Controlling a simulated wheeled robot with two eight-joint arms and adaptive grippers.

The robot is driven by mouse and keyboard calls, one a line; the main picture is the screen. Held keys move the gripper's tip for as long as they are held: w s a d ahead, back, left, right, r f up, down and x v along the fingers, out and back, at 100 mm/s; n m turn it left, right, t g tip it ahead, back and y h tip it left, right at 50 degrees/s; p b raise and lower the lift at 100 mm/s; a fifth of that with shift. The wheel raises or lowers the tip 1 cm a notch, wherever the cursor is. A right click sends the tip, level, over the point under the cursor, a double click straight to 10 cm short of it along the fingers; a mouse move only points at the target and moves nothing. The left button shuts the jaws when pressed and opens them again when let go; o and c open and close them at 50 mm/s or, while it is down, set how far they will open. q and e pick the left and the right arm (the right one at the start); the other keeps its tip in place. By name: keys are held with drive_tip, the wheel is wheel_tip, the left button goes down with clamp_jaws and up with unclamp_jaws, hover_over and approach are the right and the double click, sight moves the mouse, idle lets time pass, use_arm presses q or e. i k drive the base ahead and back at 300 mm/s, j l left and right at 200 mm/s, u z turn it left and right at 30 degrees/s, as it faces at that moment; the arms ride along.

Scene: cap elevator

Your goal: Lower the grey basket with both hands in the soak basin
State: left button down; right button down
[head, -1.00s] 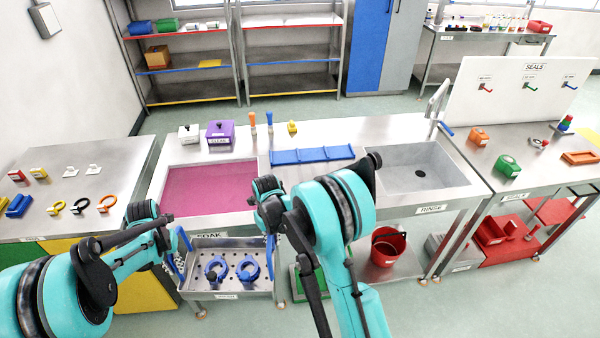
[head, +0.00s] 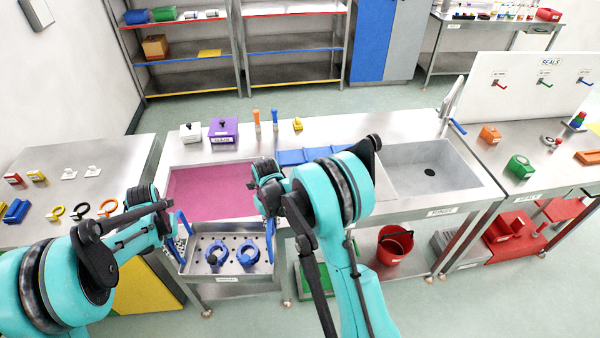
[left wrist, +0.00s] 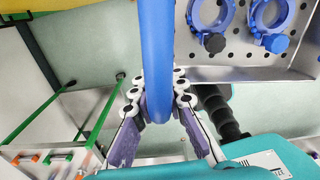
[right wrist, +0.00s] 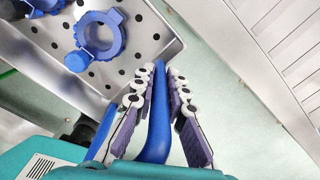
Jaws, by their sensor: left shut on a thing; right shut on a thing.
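The grey basket (head: 228,281) is a perforated metal tray with blue handles at its left and right ends. It hangs level in front of the soak basin (head: 212,190), which holds pink liquid. Two blue ring-shaped parts (head: 217,254) lie in the basket. My left gripper (left wrist: 158,92) is shut on the left handle (left wrist: 157,50). My right gripper (right wrist: 160,80) is shut on the right handle (right wrist: 156,130). In the head view, my wrists hide much of both grips and part of the basin's front edge.
A purple box (head: 223,132) and a white box (head: 190,133) stand behind the basin. A blue rack (head: 300,156) and the rinse sink (head: 430,172) lie to the right. A red bucket (head: 395,246) is on the lower shelf. Left table (head: 90,190) holds small parts.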

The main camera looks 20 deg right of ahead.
sight(219, 202)
drive_tip(key=i, duration=1.2)
